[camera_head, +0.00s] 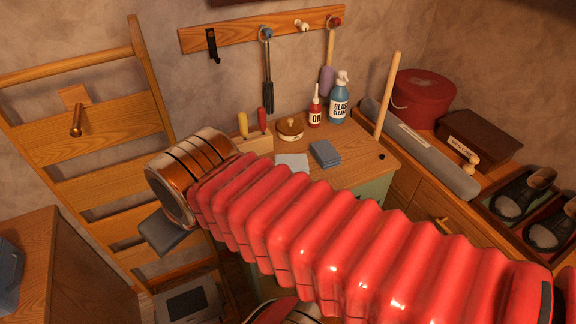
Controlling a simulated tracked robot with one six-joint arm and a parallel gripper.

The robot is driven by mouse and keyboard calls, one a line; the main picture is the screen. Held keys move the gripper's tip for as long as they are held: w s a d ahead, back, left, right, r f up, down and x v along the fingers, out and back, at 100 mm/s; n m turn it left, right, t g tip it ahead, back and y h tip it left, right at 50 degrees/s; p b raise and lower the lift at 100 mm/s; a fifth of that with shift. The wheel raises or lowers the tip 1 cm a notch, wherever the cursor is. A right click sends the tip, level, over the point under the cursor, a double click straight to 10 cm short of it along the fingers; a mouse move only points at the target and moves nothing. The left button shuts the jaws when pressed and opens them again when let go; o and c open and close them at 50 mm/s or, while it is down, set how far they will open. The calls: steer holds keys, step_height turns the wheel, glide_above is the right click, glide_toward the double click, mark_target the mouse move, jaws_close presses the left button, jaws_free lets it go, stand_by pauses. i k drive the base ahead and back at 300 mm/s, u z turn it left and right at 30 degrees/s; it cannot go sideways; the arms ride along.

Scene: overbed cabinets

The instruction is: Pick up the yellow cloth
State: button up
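I see no yellow cloth in the head view; my arm hides part of the scene. A folded blue-grey cloth (325,153) lies on the wooden worktop, and a pale flat piece (292,162) lies to its left. The only clear yellow thing is a handle (243,125) standing in a small wooden block beside a red one. My red ribbed arm reaches from the lower right to the left. Its metal end is left of the worktop, with a dark grey part of my gripper (165,234) below it. Its fingers are not clear, and I see nothing held.
The worktop (355,170) also holds a round wooden box (289,129), an oil bottle (315,107) and a spray bottle (339,98). A wooden stick (388,95) stands at the right. A ladder-like rack (95,130) leans at left. A cabinet (75,270) stands lower left.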

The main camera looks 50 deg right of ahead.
mark_target(297, 163)
steer(key=k, duration=1.75)
steer(key=z, duration=0.85)
steer(key=i, duration=1.65)
